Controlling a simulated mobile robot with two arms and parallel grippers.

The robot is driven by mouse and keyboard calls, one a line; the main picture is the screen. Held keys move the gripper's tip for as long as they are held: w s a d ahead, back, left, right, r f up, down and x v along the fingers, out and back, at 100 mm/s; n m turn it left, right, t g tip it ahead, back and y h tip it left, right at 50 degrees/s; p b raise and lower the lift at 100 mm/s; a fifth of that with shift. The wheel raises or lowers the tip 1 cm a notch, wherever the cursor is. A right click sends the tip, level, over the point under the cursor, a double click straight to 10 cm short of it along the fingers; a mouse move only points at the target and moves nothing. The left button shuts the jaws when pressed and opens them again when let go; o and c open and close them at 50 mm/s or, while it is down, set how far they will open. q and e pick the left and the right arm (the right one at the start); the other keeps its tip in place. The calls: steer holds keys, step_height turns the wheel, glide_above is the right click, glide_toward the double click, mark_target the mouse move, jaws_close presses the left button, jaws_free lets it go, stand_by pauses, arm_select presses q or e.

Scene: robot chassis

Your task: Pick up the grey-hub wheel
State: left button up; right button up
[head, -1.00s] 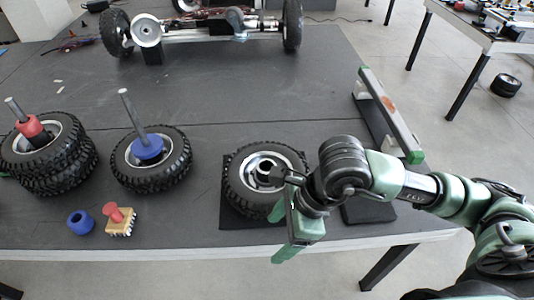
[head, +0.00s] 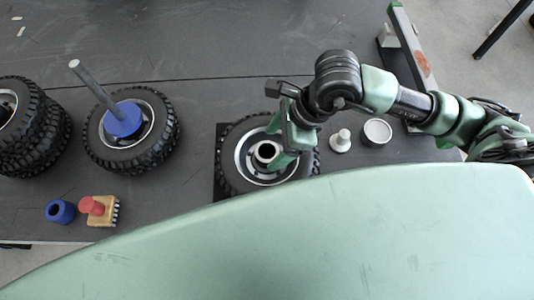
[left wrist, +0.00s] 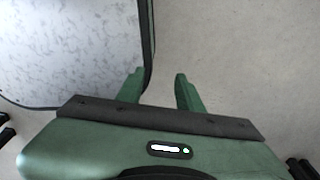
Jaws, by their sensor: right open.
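The grey-hub wheel (head: 229,158) lies flat on a dark square mat (head: 219,136) in the head view, with a black knobbly tyre, a silver rim and a pale ring at its centre. My right gripper (head: 278,143) is open, pointing down over the right part of this wheel's hub and covering some of it. Whether its fingers touch the wheel I cannot tell. My left gripper (left wrist: 158,86) is open and empty in the left wrist view, above pale floor beside a light panel's dark edge.
A wheel with a blue hub piece (head: 123,120) and upright rod stands left. Stacked tyres (head: 40,135) are at the far left. A white knob (head: 341,140) and round tin (head: 376,132) are right.

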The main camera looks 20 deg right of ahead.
mark_target(266, 151)
steer(key=p+x, duration=0.1)
steer(key=x, duration=0.3)
steer(key=shift+w+a+f, duration=0.15)
steer(key=shift+f, duration=0.15)
jaws_close()
steer(key=shift+w+r, duration=0.15)
